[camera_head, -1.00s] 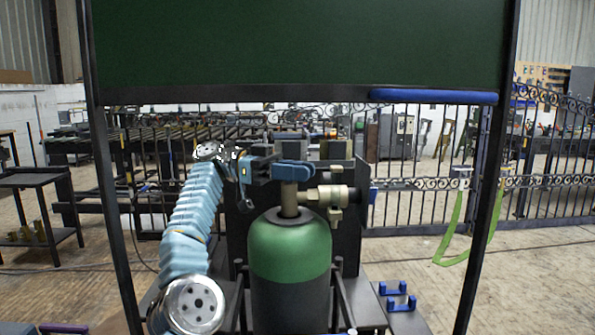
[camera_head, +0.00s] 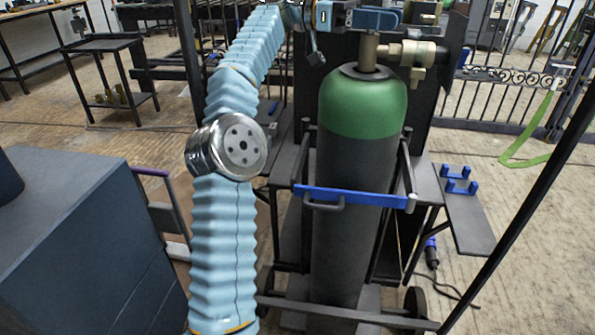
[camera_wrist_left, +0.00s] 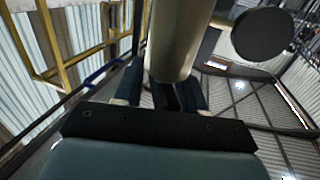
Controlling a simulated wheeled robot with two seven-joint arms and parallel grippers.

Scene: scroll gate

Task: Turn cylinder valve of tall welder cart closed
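The welder cart (camera_head: 455,210) carries a tall gas cylinder (camera_head: 350,215) with a green shoulder and dark body. The brass cylinder valve (camera_head: 412,53) sits on its neck, with a side fitting pointing right. My left arm rises left of the cylinder. My left gripper (camera_head: 375,19) is at the top of the valve, at the upper picture edge. In the left wrist view its two fingers (camera_wrist_left: 163,92) flank the end of a beige brass column closely and look shut on the valve. The contact faces and the valve's top are hidden. My right gripper is not in view.
A blue bar (camera_head: 345,196) crosses the cylinder's front. Blue brackets (camera_head: 459,179) sit on the cart's right shelf. A dark cabinet (camera_head: 75,225) stands left. A black post (camera_head: 525,215) slants down at right. Open floor lies right of the cart.

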